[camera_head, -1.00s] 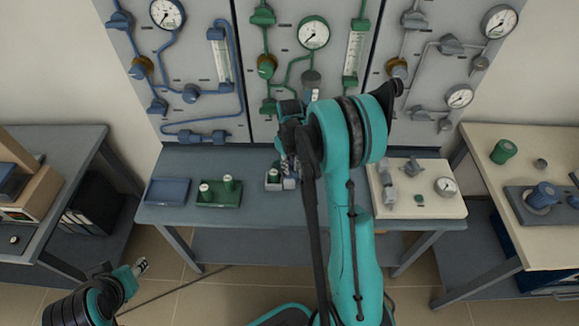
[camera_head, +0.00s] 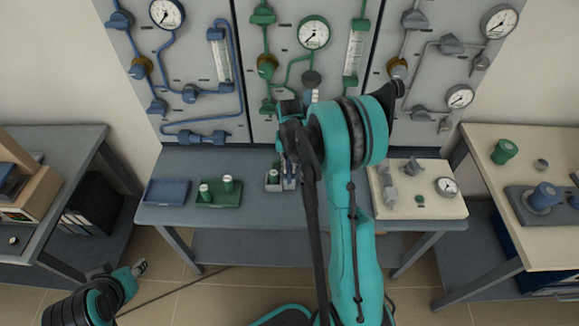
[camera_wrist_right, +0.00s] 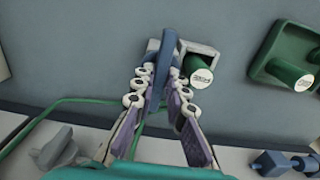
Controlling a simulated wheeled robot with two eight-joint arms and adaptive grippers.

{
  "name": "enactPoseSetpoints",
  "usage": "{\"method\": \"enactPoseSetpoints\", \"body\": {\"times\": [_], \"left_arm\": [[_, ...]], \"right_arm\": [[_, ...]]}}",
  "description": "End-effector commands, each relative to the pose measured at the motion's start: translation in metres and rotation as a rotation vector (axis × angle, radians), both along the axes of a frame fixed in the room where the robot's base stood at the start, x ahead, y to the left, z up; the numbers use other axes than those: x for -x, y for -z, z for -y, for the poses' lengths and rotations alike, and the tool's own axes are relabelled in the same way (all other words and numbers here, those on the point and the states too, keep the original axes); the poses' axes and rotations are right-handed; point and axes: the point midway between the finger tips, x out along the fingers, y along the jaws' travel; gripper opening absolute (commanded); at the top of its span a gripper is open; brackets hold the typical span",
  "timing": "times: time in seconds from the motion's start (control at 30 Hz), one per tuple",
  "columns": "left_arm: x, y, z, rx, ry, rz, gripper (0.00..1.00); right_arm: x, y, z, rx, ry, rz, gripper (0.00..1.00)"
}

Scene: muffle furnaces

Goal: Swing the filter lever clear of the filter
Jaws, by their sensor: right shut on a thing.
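The filter (camera_wrist_right: 202,77) is a green cylinder with a pale lettered cap, upright in a small grey holder (camera_wrist_right: 208,52). It also shows in the head view (camera_head: 272,177) on the middle bench. The blue filter lever (camera_wrist_right: 164,62) stands beside the filter, to its left in the wrist view. My right gripper (camera_wrist_right: 159,85) is shut on the lever, with its fingertips on both sides of it. In the head view my right gripper (camera_head: 288,172) partly hides the holder and lever. My left gripper (camera_head: 140,267) is low at the left, away from the bench; its jaws are too small to read.
A green tray (camera_head: 231,201) with green cylinders and a blue tray (camera_head: 167,192) lie left of the holder. A pale board (camera_head: 440,203) with fittings and a gauge is to the right. The piping panel (camera_head: 195,65) rises behind the bench.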

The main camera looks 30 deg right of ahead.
Motion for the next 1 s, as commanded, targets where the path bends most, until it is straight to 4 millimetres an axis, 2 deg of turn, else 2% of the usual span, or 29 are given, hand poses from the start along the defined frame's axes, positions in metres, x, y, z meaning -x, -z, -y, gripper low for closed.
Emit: {"method": "enactPoseSetpoints", "body": {"times": [0.47, 0.5, 0.57, 0.87, 1.0], "left_arm": [[0.0, 0.0, 0.0, 0.0, 0.0, 0.0, 0.4], [0.0, 0.0, 0.0, 0.0, 0.0, 0.0, 0.4], [0.0, 0.0, 0.0, 0.0, 0.0, 0.0, 0.4], [0.0, 0.0, 0.0, 0.0, 0.0, 0.0, 0.4], [0.0, 0.0, 0.0, 0.0, 0.0, 0.0, 0.4]], "right_arm": [[0.0, 0.0, 0.0, 0.001, 0.013, 0.001, 0.0], [0.0, 0.0, 0.0, 0.001, 0.013, 0.001, 0.21], [0.0, 0.0, 0.0, 0.001, 0.013, 0.001, 0.34], [0.0, -0.001, 0.0, 0.001, 0.012, 0.001, 0.34], [0.0, -0.013, 0.0, 0.001, 0.012, 0.001, 0.34]]}}
